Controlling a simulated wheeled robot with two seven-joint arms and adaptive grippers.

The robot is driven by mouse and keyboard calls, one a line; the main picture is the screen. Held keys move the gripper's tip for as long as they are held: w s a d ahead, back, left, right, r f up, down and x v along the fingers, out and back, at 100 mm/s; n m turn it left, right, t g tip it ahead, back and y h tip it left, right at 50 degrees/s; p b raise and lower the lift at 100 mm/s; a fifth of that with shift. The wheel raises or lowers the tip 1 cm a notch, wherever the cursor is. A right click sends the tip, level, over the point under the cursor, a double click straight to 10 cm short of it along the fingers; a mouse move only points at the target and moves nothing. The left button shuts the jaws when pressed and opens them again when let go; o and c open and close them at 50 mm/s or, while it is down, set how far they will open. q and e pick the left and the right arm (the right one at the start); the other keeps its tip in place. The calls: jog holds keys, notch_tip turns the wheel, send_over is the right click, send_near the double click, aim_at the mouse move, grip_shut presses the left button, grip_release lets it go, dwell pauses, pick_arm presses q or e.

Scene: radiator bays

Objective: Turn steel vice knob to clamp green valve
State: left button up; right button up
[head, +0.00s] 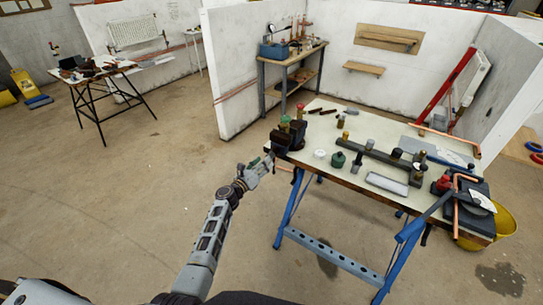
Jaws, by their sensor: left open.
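The dark vice (287,138) is fixed at the near left corner of the workbench (325,129). A small green-topped valve (285,121) stands upright at the vice; I cannot tell whether the jaws grip it. A red-topped piece (300,111) stands just to its right. The vice's steel knob is too small to make out, and my gripper may partly hide it. My left gripper (261,164) is open, just left of and below the vice, off the bench edge. I cannot tell whether it touches the vice. My right gripper is not in view.
The bench also holds a dark green round piece (338,160), a long dark manifold bar (368,158), a grey box (387,184) and copper pipes (449,140). Blue legs (288,210) stand below. The floor left of the bench is clear.

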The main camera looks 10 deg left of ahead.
aim_at(273, 154)
pick_arm(q)
jog(key=shift+b+x, duration=0.95)
jog(key=shift+x, duration=1.35)
grip_shut()
